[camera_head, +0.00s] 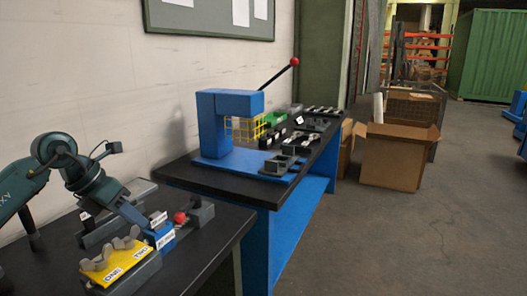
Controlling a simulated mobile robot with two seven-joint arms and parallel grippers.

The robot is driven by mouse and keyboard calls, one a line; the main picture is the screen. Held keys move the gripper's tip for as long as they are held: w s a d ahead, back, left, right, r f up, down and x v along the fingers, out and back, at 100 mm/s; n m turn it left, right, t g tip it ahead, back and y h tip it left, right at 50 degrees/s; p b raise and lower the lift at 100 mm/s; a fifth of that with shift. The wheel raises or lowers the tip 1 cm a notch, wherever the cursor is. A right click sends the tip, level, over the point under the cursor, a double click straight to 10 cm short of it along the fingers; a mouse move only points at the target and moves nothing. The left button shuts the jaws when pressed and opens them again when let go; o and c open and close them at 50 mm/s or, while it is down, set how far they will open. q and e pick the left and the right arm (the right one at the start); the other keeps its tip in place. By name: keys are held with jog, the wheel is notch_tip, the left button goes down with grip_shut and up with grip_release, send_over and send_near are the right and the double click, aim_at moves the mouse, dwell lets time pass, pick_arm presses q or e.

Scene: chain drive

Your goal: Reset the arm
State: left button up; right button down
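My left arm comes in from the left and bends down over the near black table (215,240). My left gripper (143,226) is at its lower end, close to a small blue block (162,238) with white labels. The fingertips are too small and partly hidden, so I cannot tell whether they are open, shut or touching the block. A red ball knob (180,217) sits just right of the block, by a dark grey fixture (201,211). A yellow plate (118,262) marked "ONE" and "TWO", with grey lobed parts on it, lies in front of the gripper. My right gripper is not in view.
A blue press (207,130) with a yellow guard (247,128) and a red-knobbed lever (294,62) stands on a second black-topped table (277,191). Dark parts lie beside it. An open cardboard box (392,160) stands on the floor.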

pick_arm(q)
jog(key=s+d+f+n+t+h+p, duration=0.1)
jog(key=s+d+f+n+t+h, duration=0.3)
jog(key=d+h, duration=0.5)
jog(key=s+d+f+n+t+h+p, duration=0.1)
jog(key=s+d+n+h, duration=0.35)
jog(key=d, duration=0.85)
jog(key=s+a+f+n+y, duration=0.2)
jog(key=s+f+n+y, duration=0.3)
jog(key=n, duration=0.5)
jog(key=s+a+f+n+t+y+p, duration=0.1)
jog(key=s+f+n+y, duration=0.4)
jog(key=f+n, duration=0.5)
jog(key=s+a+f+n+t+y, duration=0.1)
jog(key=s+a+f+n+y, duration=0.2)
jog(key=s+f+n+y, duration=0.2)
notch_tip(320, 180, down, 4)
jog(key=n, duration=0.5)
jog(key=shift+a+r+p, duration=0.15)
jog(key=shift+r+p, duration=0.1)
jog(key=shift+p, duration=0.15)
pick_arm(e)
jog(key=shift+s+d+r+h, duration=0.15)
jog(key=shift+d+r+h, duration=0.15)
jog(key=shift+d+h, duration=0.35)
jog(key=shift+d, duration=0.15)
